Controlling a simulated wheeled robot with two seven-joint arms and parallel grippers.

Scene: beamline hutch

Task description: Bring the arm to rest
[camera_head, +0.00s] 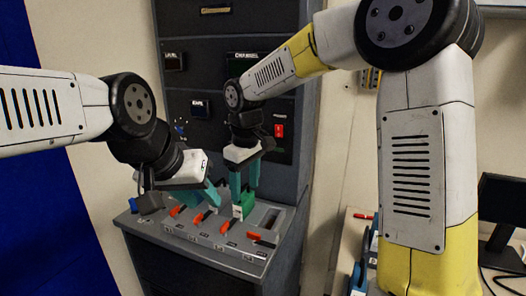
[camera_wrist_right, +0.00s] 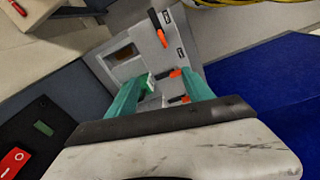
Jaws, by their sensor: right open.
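My right arm reaches down from the upper right in the head view. Its gripper (camera_head: 244,184) points down over the sloped console panel (camera_head: 217,246). In the right wrist view its two teal fingers (camera_wrist_right: 160,92) stand apart. A small green and white piece (camera_head: 247,202) is at or just below these fingertips in the head view; I cannot tell whether it touches them. My left gripper (camera_head: 215,196) reaches in from the left, low over the panel and close to the right one. Its fingers are partly hidden, so its opening is unclear.
Several orange-handled levers (camera_head: 201,216) line the panel, with a recessed slot (camera_head: 270,219) at its right. The dark rack (camera_head: 205,60) rises behind, with a red switch (camera_head: 279,131). A bench (camera_head: 345,254) and a monitor (camera_head: 502,206) are at right. A blue panel (camera_head: 45,220) is at left.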

